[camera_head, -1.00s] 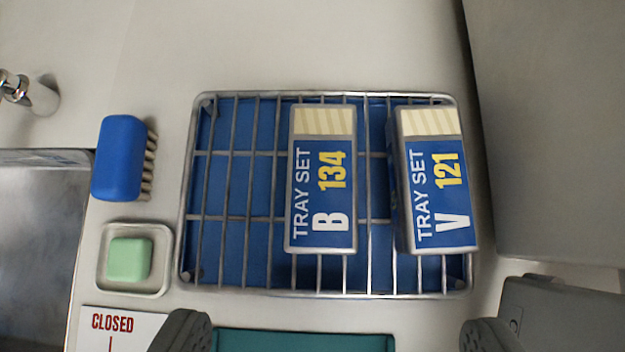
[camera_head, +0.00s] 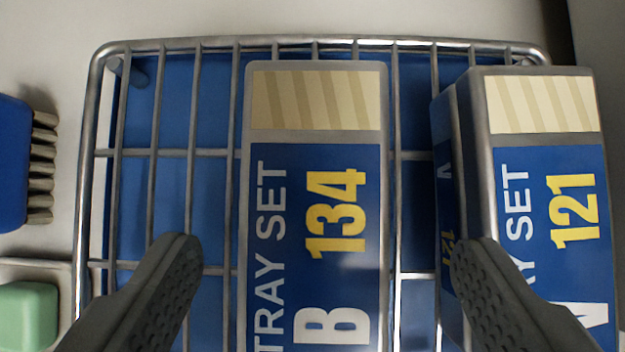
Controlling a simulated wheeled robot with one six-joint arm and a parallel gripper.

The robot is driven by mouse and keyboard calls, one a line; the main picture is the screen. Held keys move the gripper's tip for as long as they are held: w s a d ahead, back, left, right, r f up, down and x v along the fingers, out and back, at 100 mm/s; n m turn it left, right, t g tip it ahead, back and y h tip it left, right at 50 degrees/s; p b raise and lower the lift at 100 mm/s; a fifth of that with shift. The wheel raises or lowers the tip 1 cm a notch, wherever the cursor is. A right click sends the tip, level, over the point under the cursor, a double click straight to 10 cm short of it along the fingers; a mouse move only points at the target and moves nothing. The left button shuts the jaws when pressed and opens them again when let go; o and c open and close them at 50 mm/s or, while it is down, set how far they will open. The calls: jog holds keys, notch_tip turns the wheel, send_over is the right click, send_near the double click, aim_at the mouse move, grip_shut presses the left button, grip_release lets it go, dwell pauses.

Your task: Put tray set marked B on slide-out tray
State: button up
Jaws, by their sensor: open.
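The tray set marked B (camera_head: 315,225), a blue box with "134" in yellow and a striped cream end, lies on a metal wire rack (camera_head: 170,153) over a blue base. My gripper (camera_head: 318,245) is open and empty. Its left finger shows over the bare rack left of box B, and its right finger shows over the near left part of the other box. Box B lies between the two fingers in the picture; I cannot tell the height left above it. Its near end is cut off by the frame. The slide-out tray cannot be made out.
A second tray set box (camera_head: 545,190), marked "121", lies on the rack to the right, with a narrow gap to box B. A blue brush (camera_head: 14,165) and a green soap (camera_head: 27,315) in a dish are at the left. Bare rack lies left of box B.

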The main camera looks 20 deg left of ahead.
aim_at(314, 229)
jog(key=x, duration=0.4)
jog(key=shift+w+a, duration=0.2)
jog(key=shift+c, duration=0.3)
jog(key=c, duration=1.3)
jog(key=shift+o, duration=0.2)
jog(key=shift+r, duration=5.05)
